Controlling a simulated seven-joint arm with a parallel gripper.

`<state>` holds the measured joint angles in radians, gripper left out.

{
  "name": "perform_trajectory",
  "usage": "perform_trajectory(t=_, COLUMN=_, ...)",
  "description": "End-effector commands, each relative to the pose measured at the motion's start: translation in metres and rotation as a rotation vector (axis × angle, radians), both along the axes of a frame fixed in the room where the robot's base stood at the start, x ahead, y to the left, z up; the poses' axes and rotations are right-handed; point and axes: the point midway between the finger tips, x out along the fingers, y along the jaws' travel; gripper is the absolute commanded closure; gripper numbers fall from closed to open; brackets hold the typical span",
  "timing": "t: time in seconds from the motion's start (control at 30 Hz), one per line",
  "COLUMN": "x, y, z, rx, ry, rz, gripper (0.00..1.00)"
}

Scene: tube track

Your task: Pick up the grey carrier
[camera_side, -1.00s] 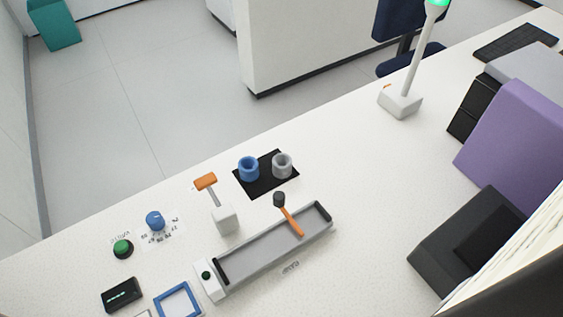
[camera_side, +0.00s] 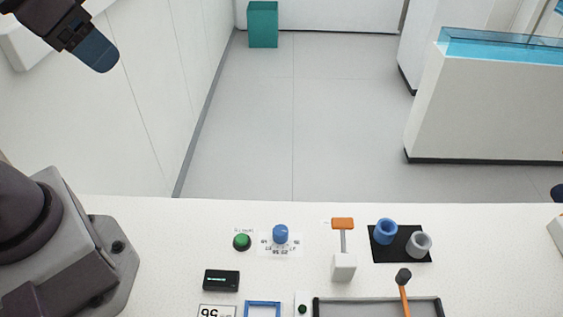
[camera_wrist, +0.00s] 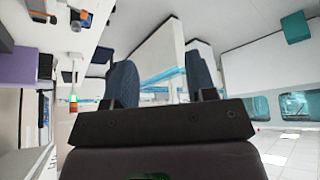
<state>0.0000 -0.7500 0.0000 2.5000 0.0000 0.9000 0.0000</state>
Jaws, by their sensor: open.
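The grey carrier (camera_side: 419,244) is a short, hollow grey cup shape. It stands upright on the right part of a black mat (camera_side: 381,255) on the white table in the side view. A similar blue carrier (camera_side: 385,231) stands to its left on the same mat. My gripper (camera_side: 97,52) is at the upper left of the side view, far from the carrier and well above the table. In the wrist view its two dark blue fingers (camera_wrist: 161,85) are apart with nothing between them. I cannot make out the carrier for certain in the wrist view.
Left of the mat stand an orange-topped lever (camera_side: 343,240), a blue knob (camera_side: 280,234) and a green button (camera_side: 242,242). A grey track (camera_side: 375,309) with an orange-handled lever (camera_side: 404,291) lies in front of the mat, partly cut off. A black display box (camera_side: 221,280) is farther left.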

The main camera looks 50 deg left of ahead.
Motion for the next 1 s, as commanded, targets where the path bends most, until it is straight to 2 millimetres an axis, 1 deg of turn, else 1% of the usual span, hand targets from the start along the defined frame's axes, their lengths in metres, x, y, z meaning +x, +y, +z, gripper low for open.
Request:
perform_trajectory(t=0.03, x=0.000, y=0.000, z=0.000, rx=0.000, ry=0.000, rz=0.000, gripper=0.49)
perform_trajectory(t=0.07, x=0.000, y=0.000, z=0.000, rx=0.000, ry=0.000, rz=0.000, gripper=0.42)
perform_trajectory(t=0.1, x=0.000, y=0.000, z=0.000, rx=0.000, ry=0.000, rz=0.000, gripper=0.33)
perform_trajectory(t=0.13, x=0.000, y=0.000, z=0.000, rx=0.000, ry=0.000, rz=0.000, gripper=0.29)
perform_trajectory(t=0.37, x=0.000, y=0.000, z=0.000, rx=0.000, ry=0.000, rz=0.001, gripper=0.29)
perform_trajectory(t=0.47, x=0.004, y=-0.005, z=0.007, rx=-0.033, ry=-0.009, rz=0.015, gripper=0.29)
perform_trajectory(t=0.57, x=0.013, y=-0.022, z=0.026, rx=-0.138, ry=-0.020, rz=0.065, gripper=0.29)
perform_trajectory(t=0.67, x=0.023, y=-0.046, z=0.052, rx=-0.292, ry=-0.018, rz=0.140, gripper=0.29)
perform_trajectory(t=0.7, x=0.026, y=-0.056, z=0.064, rx=-0.358, ry=-0.010, rz=0.173, gripper=0.29)
perform_trajectory(t=0.77, x=0.030, y=-0.071, z=0.080, rx=-0.447, ry=0.010, rz=0.216, gripper=0.29)
perform_trajectory(t=0.8, x=0.035, y=-0.083, z=0.089, rx=-0.492, ry=0.031, rz=0.238, gripper=0.29)
perform_trajectory(t=0.83, x=0.040, y=-0.090, z=0.091, rx=-0.500, ry=0.045, rz=0.246, gripper=0.29)
perform_trajectory(t=1.0, x=0.067, y=-0.114, z=0.084, rx=-0.425, ry=0.067, rz=0.192, gripper=0.29)
